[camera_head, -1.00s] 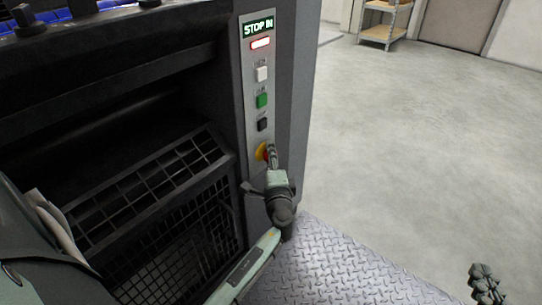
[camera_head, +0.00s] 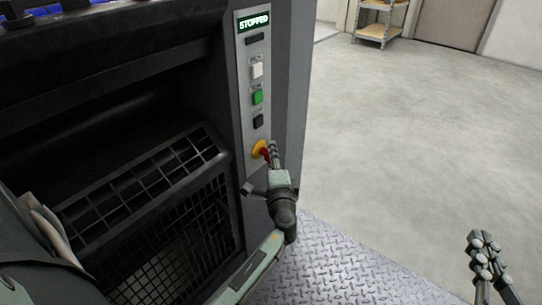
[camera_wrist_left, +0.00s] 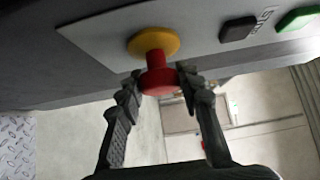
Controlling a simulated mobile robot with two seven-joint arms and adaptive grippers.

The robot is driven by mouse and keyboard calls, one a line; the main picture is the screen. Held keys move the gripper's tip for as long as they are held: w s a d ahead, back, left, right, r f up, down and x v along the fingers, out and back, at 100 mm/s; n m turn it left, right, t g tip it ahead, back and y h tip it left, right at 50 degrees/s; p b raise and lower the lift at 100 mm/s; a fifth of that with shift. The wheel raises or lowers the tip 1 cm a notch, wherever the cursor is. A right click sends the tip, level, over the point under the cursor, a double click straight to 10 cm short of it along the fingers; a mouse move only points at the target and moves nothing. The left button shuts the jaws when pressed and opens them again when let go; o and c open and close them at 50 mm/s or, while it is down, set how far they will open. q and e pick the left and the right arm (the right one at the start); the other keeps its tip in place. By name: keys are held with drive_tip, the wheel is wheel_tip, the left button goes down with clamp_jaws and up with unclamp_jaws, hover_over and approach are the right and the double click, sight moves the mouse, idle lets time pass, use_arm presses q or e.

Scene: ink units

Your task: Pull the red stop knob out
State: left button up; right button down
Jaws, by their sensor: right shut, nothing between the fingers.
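The red stop knob (camera_head: 264,154) sits on a yellow base (camera_head: 257,149) low on the machine's control panel. The left wrist view shows the knob's red head (camera_wrist_left: 158,80) standing out from the yellow collar (camera_wrist_left: 153,42) on a red stem. My left gripper (camera_head: 272,152) has one finger on each side of the head, shut on it; its fingers (camera_wrist_left: 160,78) partly cover the head's edges. The display (camera_head: 254,22) above reads STOPPED. My right gripper (camera_head: 483,243) is shut and empty at the lower right, far from the panel.
White (camera_head: 257,70), green (camera_head: 258,97) and black (camera_head: 258,121) buttons sit above the knob. A dark mesh guard (camera_head: 180,235) is left of the panel. Tread plate (camera_head: 335,270) lies below; open floor (camera_head: 410,130) is to the right.

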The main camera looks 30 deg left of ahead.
use_arm(q)
drive_tip(key=o, duration=0.4)
drive_tip(key=shift+d, duration=0.2)
drive_tip(key=shift+o, duration=0.2)
drive_tip(key=v, duration=0.7)
drive_tip(key=shift+s+d, duration=0.15)
drive_tip(key=shift+s, duration=0.05)
